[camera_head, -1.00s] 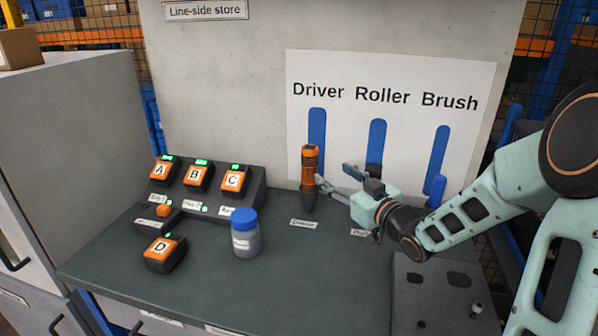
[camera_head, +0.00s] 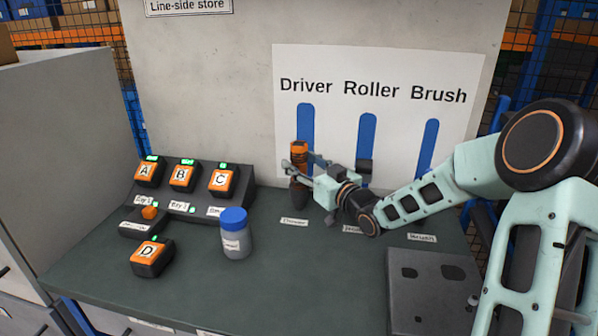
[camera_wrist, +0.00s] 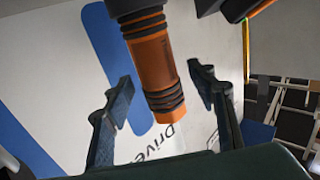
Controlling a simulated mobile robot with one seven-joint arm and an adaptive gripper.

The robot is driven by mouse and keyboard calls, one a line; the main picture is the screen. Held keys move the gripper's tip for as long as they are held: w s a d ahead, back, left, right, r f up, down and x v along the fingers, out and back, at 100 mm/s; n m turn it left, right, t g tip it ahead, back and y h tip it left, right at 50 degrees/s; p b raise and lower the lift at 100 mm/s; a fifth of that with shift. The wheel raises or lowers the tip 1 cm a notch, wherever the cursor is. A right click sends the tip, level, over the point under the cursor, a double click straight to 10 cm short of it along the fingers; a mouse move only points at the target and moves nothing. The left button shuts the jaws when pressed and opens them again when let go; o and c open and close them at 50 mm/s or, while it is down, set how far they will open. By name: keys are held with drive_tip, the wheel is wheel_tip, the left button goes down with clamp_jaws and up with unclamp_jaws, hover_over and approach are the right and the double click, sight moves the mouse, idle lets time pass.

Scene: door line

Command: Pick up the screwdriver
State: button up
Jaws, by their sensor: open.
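The orange and black screwdriver (camera_head: 298,152) stands upright at the back of the bench, in front of the board's "Driver" outline. My gripper (camera_head: 298,170) has come in from the right, with its fingers at the screwdriver's body. In the wrist view the screwdriver (camera_wrist: 153,62) lies between the two open fingers of my gripper (camera_wrist: 160,105). A gap shows on both sides, so the fingers do not appear to touch it. The screwdriver's lower part is partly hidden by the gripper in the head view, and one end is cut off in the wrist view.
A rack (camera_head: 196,172) with batteries A, B and C stands at the left, with battery D (camera_head: 152,256) in front. A blue-capped jar (camera_head: 236,235) stands mid-bench. A grey plate with holes (camera_head: 432,290) is at the right. The marked board (camera_head: 380,75) rises close behind.

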drive_tip(key=shift+w+a, duration=0.45)
drive_tip(key=shift+w, duration=0.15)
drive_tip(key=shift+c, duration=0.6)
clamp_jaws()
drive_tip(key=shift+r, duration=0.1)
